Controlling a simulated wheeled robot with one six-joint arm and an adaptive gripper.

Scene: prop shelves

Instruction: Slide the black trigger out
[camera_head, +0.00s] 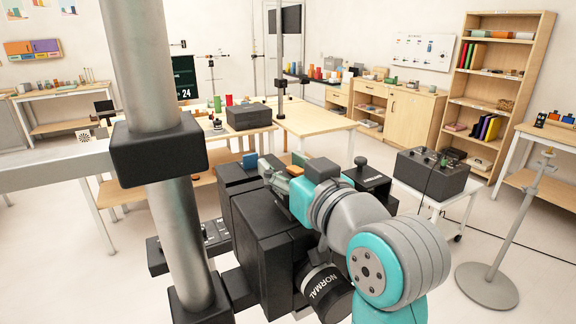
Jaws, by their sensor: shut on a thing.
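A large black device (263,226) stands in the middle foreground, next to a thick grey post. A round black part (327,290) marked NORMAL juts from its lower right. My gripper (270,174) is at the top of this device, its fingers pointing left and down. It is shut on a dark part there, which I take to be the black trigger. The trigger's outline is hard to tell from the black parts around it, and my wrist and arm hide much of that side. How far it sticks out cannot be told.
The grey post (152,68) with black clamps stands close on the left. A black control box (432,177) sits on a white cart to the right. A metal stand (487,285) is farther right. A table with a black case (248,116) is behind.

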